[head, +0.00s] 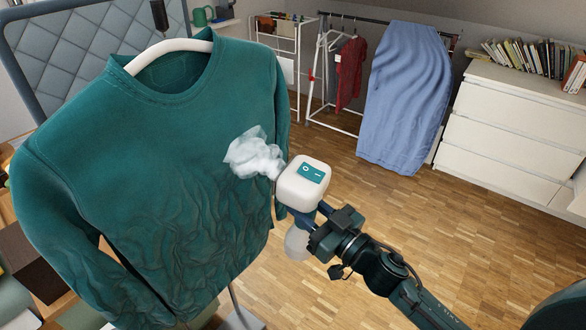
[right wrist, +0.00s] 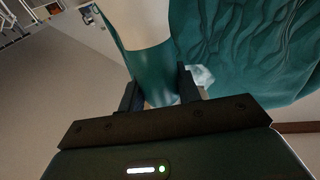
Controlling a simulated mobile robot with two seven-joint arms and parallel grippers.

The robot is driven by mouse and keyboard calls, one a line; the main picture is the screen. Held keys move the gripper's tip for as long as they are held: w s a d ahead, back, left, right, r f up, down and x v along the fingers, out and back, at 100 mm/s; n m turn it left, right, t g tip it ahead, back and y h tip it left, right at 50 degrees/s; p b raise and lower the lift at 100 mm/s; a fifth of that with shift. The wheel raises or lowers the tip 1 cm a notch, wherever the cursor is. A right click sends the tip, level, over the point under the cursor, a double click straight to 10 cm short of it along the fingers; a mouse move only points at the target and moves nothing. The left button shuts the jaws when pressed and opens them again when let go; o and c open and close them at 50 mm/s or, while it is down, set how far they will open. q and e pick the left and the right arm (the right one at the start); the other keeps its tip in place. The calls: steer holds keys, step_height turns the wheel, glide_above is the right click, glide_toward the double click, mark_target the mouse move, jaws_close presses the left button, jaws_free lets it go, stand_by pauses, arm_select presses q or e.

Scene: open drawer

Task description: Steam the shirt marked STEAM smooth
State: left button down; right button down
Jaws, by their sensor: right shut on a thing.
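The teal long-sleeved shirt (head: 170,130) hangs on a white hanger (head: 165,50) at the left of the head view. Its upper chest looks smooth; the lower front and the sleeve at left are wrinkled. I see no STEAM mark on it. My right gripper (head: 314,216) is shut on the white steamer (head: 303,182), just right of the shirt front. A pale steam puff (head: 254,154) spreads between steamer head and shirt. The right wrist view shows the gripper fingers (right wrist: 160,92) and wrinkled shirt fabric (right wrist: 250,45). My left gripper is out of view.
A blue padded board (head: 85,50) stands behind the shirt. A rack (head: 345,70) with a red garment and a blue cloth (head: 405,95) stands at the back. A white dresser (head: 515,130) with books is at right. The wooden floor between is clear.

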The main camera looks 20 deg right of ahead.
steer(key=s+d+f+n+g+y, duration=0.1)
steer(key=s+d+f+n+g, duration=0.15)
steer(key=f, duration=0.25)
steer(key=shift+m, duration=0.45)
steer(key=shift+d+f+x, duration=0.1)
steer(key=shift+x, duration=1.05)
steer(key=shift+d+f+x, duration=0.1)
steer(key=shift+x, duration=1.05)
steer(key=shift+w, duration=0.15)
